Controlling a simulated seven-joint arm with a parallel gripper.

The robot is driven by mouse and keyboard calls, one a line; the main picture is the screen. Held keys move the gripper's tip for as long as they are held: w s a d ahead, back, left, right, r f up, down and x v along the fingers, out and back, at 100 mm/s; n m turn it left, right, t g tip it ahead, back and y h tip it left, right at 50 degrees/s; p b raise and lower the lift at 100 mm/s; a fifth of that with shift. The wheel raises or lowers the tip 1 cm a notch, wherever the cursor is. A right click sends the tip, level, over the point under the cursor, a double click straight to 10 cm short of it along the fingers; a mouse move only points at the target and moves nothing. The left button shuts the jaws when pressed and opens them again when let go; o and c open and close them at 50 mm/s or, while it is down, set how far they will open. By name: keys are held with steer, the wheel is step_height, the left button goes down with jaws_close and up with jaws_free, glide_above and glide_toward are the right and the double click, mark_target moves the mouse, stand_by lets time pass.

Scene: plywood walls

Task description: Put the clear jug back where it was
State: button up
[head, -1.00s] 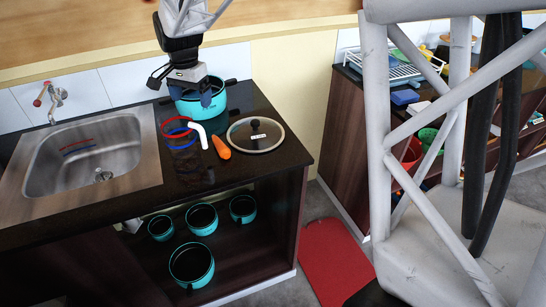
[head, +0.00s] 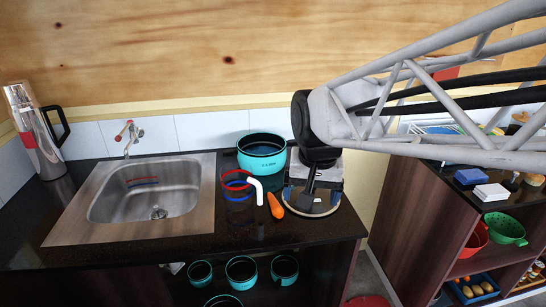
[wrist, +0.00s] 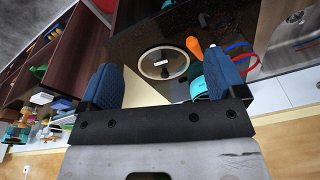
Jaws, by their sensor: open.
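The clear jug (head: 238,186) stands on the dark counter, right of the sink and in front of the turquoise pot. It is see-through, with a red ring, a blue ring and a white handle on its right. Its rings also show at the right of the wrist view (wrist: 239,52). My gripper (head: 303,198) is right of the jug, over the glass lid, apart from the jug. In the wrist view my gripper (wrist: 163,80) has its blue fingers wide apart with nothing between them. The gripper hides much of the lid in the head view.
A carrot (head: 275,205) lies between the jug and the glass lid (wrist: 151,66). The turquoise pot (head: 262,155) is behind the jug. The sink (head: 145,195) is left, with a steel flask (head: 38,140) beyond it. Several turquoise pots sit on the shelf below.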

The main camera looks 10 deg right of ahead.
steer(key=s+d+f+n, duration=0.1)
steer(key=s, duration=0.5)
steer(key=s+d+f+n, duration=0.1)
steer(key=s+f+n, duration=0.1)
steer(key=s, duration=0.4)
steer(key=shift+s+d+t, duration=0.25)
steer(key=shift+s+t, duration=0.05)
steer(key=shift+t, duration=0.1)
